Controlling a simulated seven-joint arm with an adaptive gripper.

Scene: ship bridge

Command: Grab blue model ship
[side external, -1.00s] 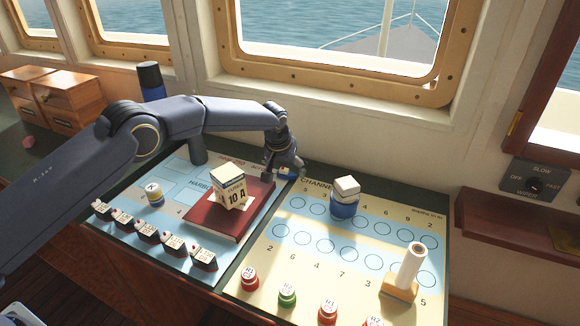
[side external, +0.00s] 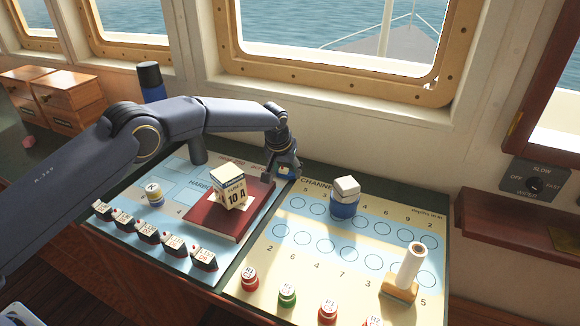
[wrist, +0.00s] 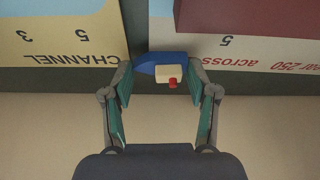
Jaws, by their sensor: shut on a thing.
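The blue model ship (wrist: 160,66) has a white cabin and a red funnel. In the wrist view it lies between the two fingers of my gripper (wrist: 161,88), with its pointed end to the left. My gripper is shut on it. In the side view my gripper (side external: 286,172) is low at the back of the table, beside the far right corner of the red book, and mostly hides the ship. I cannot tell whether the ship is clear of the surface.
The red book (side external: 208,222) bears a cream block (side external: 232,196) with lettering. A blue round piece with a white block on top (side external: 344,207) stands on the channel chart (side external: 310,270). Several dark ships (side external: 148,232) line the front left.

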